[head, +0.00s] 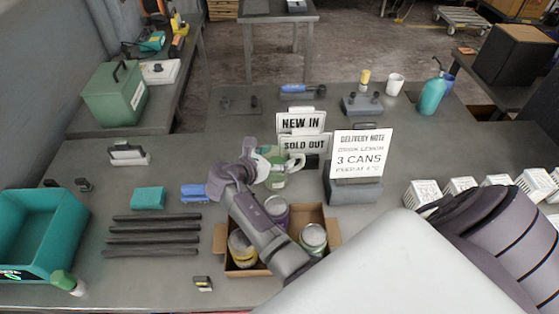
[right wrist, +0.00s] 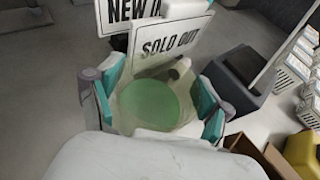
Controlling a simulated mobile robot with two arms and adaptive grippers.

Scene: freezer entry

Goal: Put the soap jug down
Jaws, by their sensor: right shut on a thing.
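The soap jug, a pale see-through jug with green in it (head: 278,180), is near the middle of the head view, just in front of the "SOLD OUT" sign (head: 304,146). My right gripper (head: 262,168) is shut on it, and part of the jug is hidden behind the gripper. In the right wrist view, the teal finger pads of the gripper (right wrist: 157,103) press the jug (right wrist: 155,105) from both sides. I cannot tell whether its base touches the table (head: 370,220). My left gripper is not in view.
A cardboard box (head: 328,218) with cans stands under my right forearm. The delivery note (head: 361,153) on a dark stand is right of the jug. Dark bars (head: 152,240), a blue brush-like item (head: 195,193) and a teal crate (head: 78,225) are left. White baskets (head: 424,192) line the right.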

